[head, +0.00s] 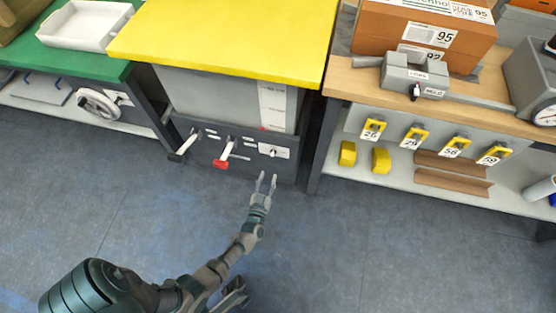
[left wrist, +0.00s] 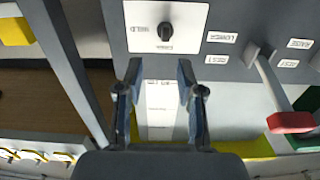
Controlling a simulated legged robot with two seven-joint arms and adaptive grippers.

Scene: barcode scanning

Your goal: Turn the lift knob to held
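The lift knob (head: 273,152) is a small black knob on a white plate, on the dark front panel of the yellow-topped lift table (head: 225,35). In the left wrist view the knob (left wrist: 166,31) is close, with small labels at its left and below it. Its exact setting is too small to read. My left gripper (head: 266,182) is open and empty, in front of and below the knob in the head view. Its two fingers (left wrist: 160,78) are apart in the wrist view, and neither touches the knob.
A red-ended lever (head: 222,163) and a dark-ended lever (head: 178,156) stick out left of the knob. The red one also shows in the wrist view (left wrist: 290,122). A wooden bench (head: 345,85) stands at right, a green bench (head: 75,60) at left. The floor in front is clear.

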